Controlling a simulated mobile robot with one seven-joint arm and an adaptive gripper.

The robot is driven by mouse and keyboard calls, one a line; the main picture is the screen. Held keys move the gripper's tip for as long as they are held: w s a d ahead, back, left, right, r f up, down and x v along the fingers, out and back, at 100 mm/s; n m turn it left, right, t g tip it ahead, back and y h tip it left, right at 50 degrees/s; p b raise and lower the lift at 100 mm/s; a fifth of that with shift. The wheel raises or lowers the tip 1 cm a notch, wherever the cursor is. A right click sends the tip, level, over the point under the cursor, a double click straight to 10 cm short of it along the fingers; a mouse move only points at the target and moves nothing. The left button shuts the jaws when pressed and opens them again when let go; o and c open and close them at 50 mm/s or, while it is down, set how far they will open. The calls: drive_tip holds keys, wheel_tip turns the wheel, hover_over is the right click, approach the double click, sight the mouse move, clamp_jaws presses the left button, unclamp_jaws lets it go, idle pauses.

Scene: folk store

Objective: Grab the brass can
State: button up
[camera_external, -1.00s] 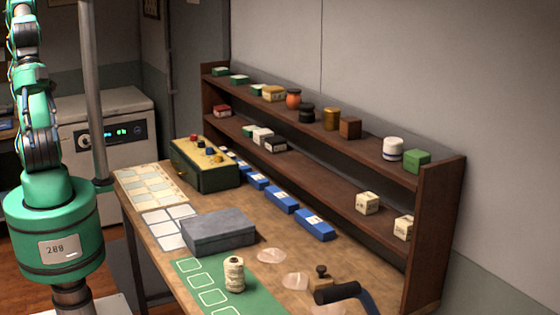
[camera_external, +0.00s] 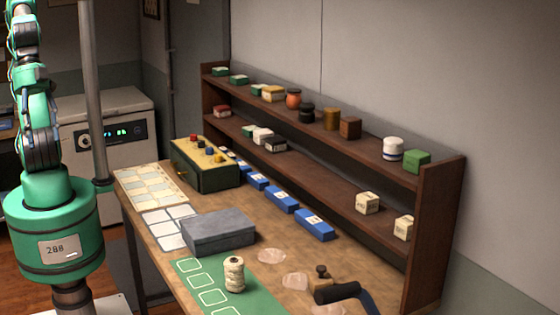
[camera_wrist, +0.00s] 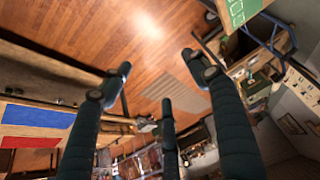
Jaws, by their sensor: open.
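A brass-coloured can (camera_external: 331,119) stands upright on the top shelf of the brown rack. It is between a dark round jar (camera_external: 307,113) and a brown block (camera_external: 350,128). My gripper (camera_wrist: 155,72) shows in the wrist view with its dark fingers spread apart and nothing between them. It is out of frame in the external view, where only my arm shows at the left, away from the rack. I cannot make out the brass can in the wrist view, which shows mostly wooden floor and tilted furniture.
The brown rack (camera_external: 436,240) stands along the wall behind the bench. A grey box (camera_external: 218,232), a green box with knobs (camera_external: 205,165), a twine spool (camera_external: 234,275) and a dark-handled tool (camera_external: 338,293) sit on the bench. A vertical pole (camera_external: 93,80) stands beside my arm.

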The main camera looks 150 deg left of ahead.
drive_tip(key=w+a+r+n+y+p, duration=0.15)
drive_tip(key=w+a+r+p, duration=0.25)
drive_tip(key=w+a+r, duration=0.45)
drive_tip(key=w+a+r+n+p, duration=0.25)
drive_tip(key=w+a+r, duration=0.25)
drive_tip(key=w+a, duration=0.7)
drive_tip(key=w+a+r+n+g+p, duration=0.15)
drive_tip(key=a+p, duration=0.35)
drive_tip(key=a, duration=1.8)
drive_tip(key=s+a+f+n+p, duration=0.1)
drive_tip(key=s+a+p, duration=0.1)
drive_tip(key=a, duration=0.9)
drive_tip(key=s+a+f+n+y+p, duration=0.1)
drive_tip(key=s+a, duration=0.3)
drive_tip(key=a, duration=0.8)
drive_tip(key=s+a+f+n+p, duration=0.1)
drive_tip(key=s+a+f+p, duration=0.1)
drive_tip(key=a, duration=0.9)
drive_tip(key=shift+s+a+f+g+y+p, duration=0.25)
drive_tip(key=shift+s+f+g+y+p, duration=0.15)
drive_tip(key=shift+s, duration=0.55)
drive_tip(key=shift+f+n, duration=0.2)
drive_tip(key=shift+n, duration=0.05)
